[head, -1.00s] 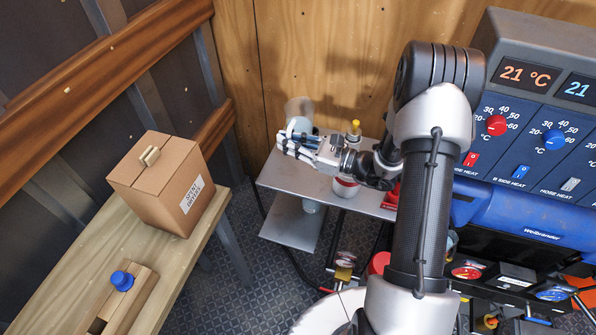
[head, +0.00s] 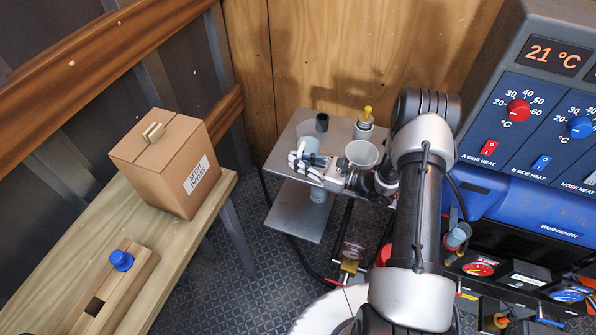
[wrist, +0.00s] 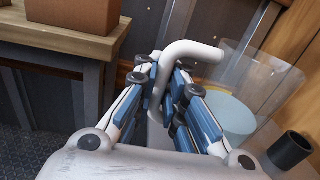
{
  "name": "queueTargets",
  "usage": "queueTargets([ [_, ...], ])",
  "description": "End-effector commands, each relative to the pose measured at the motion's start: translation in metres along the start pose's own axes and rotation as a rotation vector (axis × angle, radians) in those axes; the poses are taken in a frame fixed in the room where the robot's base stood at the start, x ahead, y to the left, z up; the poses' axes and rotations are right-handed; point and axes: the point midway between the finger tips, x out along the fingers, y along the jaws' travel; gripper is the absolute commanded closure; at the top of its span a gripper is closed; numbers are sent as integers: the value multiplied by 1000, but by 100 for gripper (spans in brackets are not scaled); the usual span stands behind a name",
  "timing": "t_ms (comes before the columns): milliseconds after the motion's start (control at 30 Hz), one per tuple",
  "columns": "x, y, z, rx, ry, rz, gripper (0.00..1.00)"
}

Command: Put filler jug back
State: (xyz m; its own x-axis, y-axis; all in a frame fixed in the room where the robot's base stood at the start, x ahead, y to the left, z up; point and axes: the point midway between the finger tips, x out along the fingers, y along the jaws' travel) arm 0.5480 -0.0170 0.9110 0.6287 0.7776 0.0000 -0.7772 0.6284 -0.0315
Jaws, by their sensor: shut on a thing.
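The filler jug is a clear vessel with pale blue content and a white bent handle; in the wrist view the jug (wrist: 262,88) stands to the right of my fingers. My gripper (wrist: 165,85) is shut on its white handle (wrist: 188,52). In the head view my gripper (head: 308,162) is at the left part of a grey metal shelf (head: 288,148). The jug (head: 311,144) shows only faintly there, upright or nearly so, partly behind my fingers. I cannot tell whether its base touches the shelf.
On the shelf are a small black cylinder (head: 322,122), a bottle with a yellow top (head: 365,124) and a white cup (head: 361,154) near my wrist. A wooden bench (head: 170,245) with a cardboard box (head: 170,160) is at left. The heater panel (head: 540,120) is at right.

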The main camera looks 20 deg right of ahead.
Motion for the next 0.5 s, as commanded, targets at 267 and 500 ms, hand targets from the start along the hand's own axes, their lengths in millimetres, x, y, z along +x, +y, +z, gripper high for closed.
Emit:
queueTargets([
  [267,0,2,-38,1,-1,0,100],
  [500,0,1,-40,-1,-1,0,100],
])
